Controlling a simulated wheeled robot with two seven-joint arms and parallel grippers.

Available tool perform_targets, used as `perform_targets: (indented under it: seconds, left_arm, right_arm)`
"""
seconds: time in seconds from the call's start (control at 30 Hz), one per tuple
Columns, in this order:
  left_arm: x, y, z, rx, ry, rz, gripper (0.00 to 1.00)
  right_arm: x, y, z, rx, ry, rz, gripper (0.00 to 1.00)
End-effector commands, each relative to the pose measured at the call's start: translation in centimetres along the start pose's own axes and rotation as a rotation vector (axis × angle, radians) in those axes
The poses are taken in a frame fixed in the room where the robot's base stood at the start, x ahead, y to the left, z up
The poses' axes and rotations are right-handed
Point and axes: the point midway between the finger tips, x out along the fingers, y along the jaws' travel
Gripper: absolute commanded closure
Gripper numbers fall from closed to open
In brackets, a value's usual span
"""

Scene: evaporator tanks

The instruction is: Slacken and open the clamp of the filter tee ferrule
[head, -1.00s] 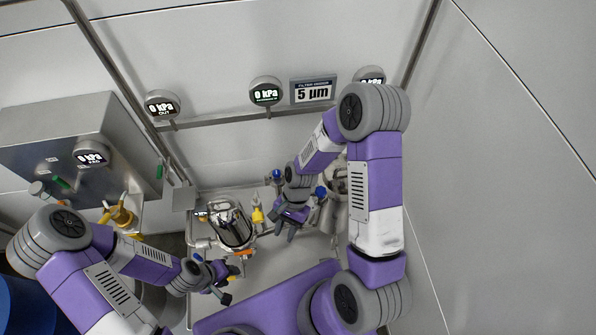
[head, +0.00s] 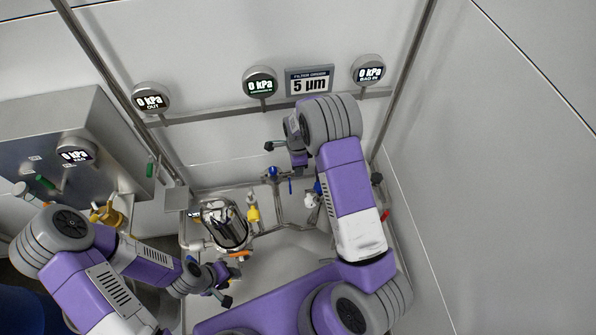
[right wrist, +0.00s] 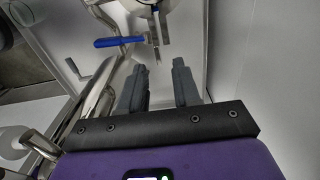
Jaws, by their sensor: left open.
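A shiny steel filter vessel (head: 226,229) stands on the bench in the head view, with an orange part (head: 240,255) at its lower right and a yellow part (head: 253,212) at its right. I cannot tell which fitting is the filter tee ferrule clamp. My left gripper (head: 226,288) is open, just below the vessel in the picture. My right gripper (head: 274,146) is raised in front of the back wall, above the pipework in the picture. In the right wrist view its two fingers (right wrist: 158,86) stand apart with nothing between them. A blue handle (right wrist: 118,42) on steel pipework lies beyond them.
Pipework with a blue-topped valve (head: 273,172) runs along the back of the bench. Gauges (head: 260,82) and a filter sign (head: 309,81) hang on the wall rail. A steel cabinet (head: 65,140) is at the left, with a yellow fitting (head: 106,214) below it.

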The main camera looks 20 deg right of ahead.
Motion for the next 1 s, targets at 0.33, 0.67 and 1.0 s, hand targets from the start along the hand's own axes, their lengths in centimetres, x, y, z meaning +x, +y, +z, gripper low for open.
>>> perform_targets:
  seconds: [0.33, 0.67, 1.0]
  left_arm:
    - [0.2, -0.1, 0.0, 0.000, 0.000, 0.000, 0.56]
    - [0.2, -0.1, 0.0, 0.000, 0.000, 0.000, 0.56]
    - [0.2, -0.1, 0.0, 0.000, 0.000, 0.000, 0.56]
  right_arm:
    - [2.8, 0.0, 0.0, 0.000, -0.001, 0.001, 0.68]
    - [2.8, 0.1, 0.0, 0.000, -0.001, 0.001, 0.88]
    - [2.8, 0.1, 0.0, 0.000, -0.001, 0.001, 1.00]
